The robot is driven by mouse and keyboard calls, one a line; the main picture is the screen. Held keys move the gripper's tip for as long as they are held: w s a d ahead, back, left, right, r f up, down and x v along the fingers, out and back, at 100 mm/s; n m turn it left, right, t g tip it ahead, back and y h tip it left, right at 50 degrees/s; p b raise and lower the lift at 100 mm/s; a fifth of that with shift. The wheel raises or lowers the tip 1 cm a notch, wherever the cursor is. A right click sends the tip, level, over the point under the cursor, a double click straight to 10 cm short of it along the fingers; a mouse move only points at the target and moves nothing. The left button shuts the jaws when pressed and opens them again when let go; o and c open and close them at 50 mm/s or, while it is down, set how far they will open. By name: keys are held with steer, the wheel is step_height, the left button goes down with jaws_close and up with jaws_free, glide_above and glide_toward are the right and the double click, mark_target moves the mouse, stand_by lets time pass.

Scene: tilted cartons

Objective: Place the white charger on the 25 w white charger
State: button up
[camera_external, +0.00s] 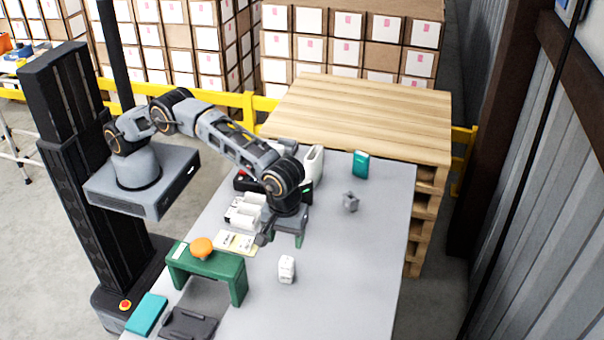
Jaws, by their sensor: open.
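A small white charger (287,269) with dark markings stands on the grey table, right of the green stand. My gripper (284,240) points down over the table with its fingers apart, just behind the white charger in the picture. It appears empty. Pale yellow and white cards (235,242) lie flat to the left of my gripper. White blocky items (245,212) sit behind those cards, partly covered by my arm. I cannot read any 25 W marking, so I cannot tell which item is the 25 W white charger.
A green stand (207,262) bears an orange object (201,248). A teal box (147,314) and a dark tray (188,324) are at the front left. A small grey cube (351,202), a teal item (361,165) and a white container (315,160) are farther back. The table's right side is clear.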

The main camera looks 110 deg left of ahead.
steer(key=s+a+r+m+t, duration=0.1)
steer(key=s+a+r+m, duration=0.7)
steer(key=a+r, duration=0.4)
steer(key=s+a+f+m+t, duration=0.1)
steer(key=s+a+m, duration=0.3)
steer(key=s, duration=0.8)
steer(key=s+a+f+m+t, duration=0.1)
steer(key=s+a+m, duration=0.3)
steer(key=s, duration=0.8)
steer(key=shift+s+a+f+m+t, duration=0.2)
steer(key=shift+s+f+m+t, duration=0.15)
steer(key=shift+f+m, duration=0.45)
steer(key=shift+r, duration=0.2)
steer(key=shift+r+p, duration=0.6)
steer(key=shift+r, duration=0.1)
